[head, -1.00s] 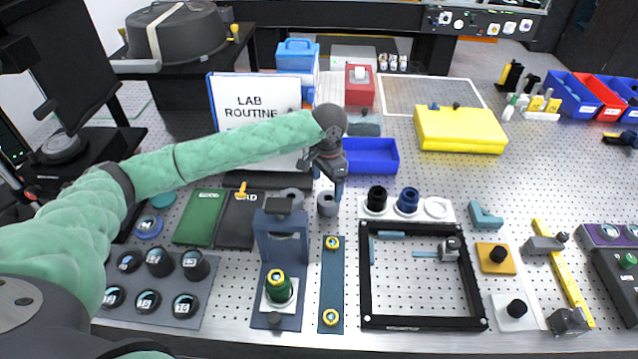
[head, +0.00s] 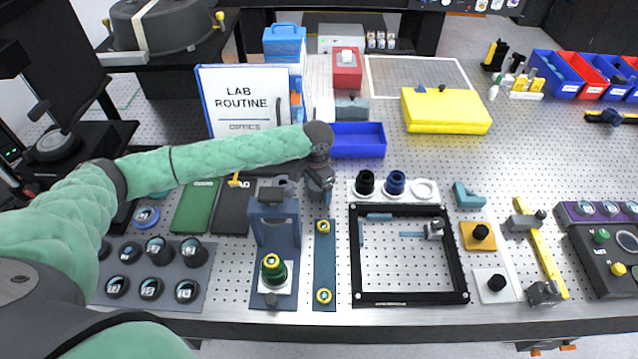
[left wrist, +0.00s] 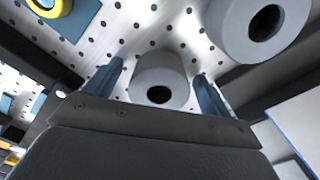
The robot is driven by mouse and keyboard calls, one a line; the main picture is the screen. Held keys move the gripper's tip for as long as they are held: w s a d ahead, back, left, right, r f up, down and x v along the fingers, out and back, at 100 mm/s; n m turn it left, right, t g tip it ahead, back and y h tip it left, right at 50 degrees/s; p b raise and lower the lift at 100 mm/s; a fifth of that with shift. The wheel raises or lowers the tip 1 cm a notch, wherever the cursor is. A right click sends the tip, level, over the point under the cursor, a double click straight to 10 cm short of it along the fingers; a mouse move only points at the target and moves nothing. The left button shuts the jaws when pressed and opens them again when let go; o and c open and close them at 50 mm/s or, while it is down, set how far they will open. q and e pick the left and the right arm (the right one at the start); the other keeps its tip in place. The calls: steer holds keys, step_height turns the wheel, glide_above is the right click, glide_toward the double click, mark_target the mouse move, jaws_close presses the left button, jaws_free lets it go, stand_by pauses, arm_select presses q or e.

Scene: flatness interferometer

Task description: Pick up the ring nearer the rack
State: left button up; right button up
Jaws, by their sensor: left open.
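Two grey rings with dark centre holes show in the left wrist view. One ring (left wrist: 162,78) stands between the two fingers of my left gripper (left wrist: 158,72), with visible gaps on both sides. The other ring (left wrist: 258,25) is at the upper right, outside the fingers. In the head view my left gripper (head: 318,190) points down over the bench and hides the ring under it. It is open. A white rack (head: 409,197) holding black, blue and white round parts lies to its right. My right gripper is not in view.
A blue upright fixture (head: 275,222) stands close on the left of the gripper. A blue strip (head: 324,265) lies in front, a black square frame (head: 357,275) to the right. A blue tray (head: 357,140) and the lab binder (head: 243,100) stand behind.

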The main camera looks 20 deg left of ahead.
arm_select(q)
steer(key=shift+f, duration=0.15)
steer(key=c, duration=1)
